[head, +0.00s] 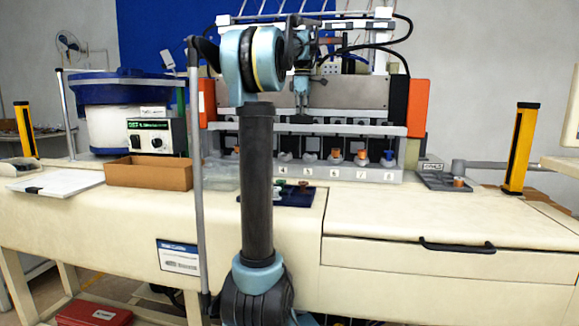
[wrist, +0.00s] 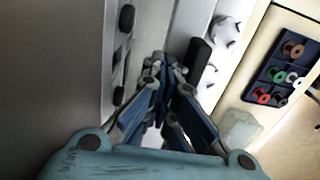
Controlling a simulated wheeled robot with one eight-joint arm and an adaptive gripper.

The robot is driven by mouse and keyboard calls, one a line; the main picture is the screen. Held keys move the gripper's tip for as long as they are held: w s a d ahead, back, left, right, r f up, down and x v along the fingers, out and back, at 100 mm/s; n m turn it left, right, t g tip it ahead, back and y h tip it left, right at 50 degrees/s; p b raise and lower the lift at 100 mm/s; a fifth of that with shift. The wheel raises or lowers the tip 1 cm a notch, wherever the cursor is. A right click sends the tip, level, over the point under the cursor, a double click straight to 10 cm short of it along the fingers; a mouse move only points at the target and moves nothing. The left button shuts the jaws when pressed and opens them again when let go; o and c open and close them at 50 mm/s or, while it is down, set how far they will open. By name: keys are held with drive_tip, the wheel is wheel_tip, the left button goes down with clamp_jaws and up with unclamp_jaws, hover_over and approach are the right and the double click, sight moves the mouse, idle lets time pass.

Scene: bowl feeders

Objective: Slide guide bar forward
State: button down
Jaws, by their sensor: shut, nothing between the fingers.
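The guide bar looks to be the long light-grey bar (head: 350,129) across the front of the numbered station unit. My gripper (head: 301,116) points down at the bar's middle, close to its back edge. In the wrist view my gripper (wrist: 168,66) has its fingers together and holds nothing. A pale strip, probably the same bar (wrist: 180,28), runs just beyond the fingertips. A black block (wrist: 199,54) is just right of the fingertips. I cannot tell whether the fingers touch the bar or the block.
A grey panel (head: 345,94) rises behind the bar. Small coloured parts sit in numbered stations below it. A dark blue tray (wrist: 270,75) with several coloured spools lies on the bench. A cardboard box (head: 148,173) and bowl feeder (head: 108,130) stand left. The bench front right is clear.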

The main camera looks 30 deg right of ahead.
drive_tip(key=shift+s+f, duration=0.1)
drive_tip(key=s+a, duration=0.5)
drive_tip(key=s, duration=0.1)
drive_tip(key=shift+s, duration=0.35)
idle(1.5)
drive_tip(key=shift+w, duration=0.15)
wheel_tip(320, 180, up, 9)
drive_tip(key=shift+w+d, duration=0.2)
drive_tip(key=shift+w, duration=0.05)
idle(0.9)
drive_tip(key=shift+s+a, duration=0.1)
drive_tip(key=shift+s, duration=0.05)
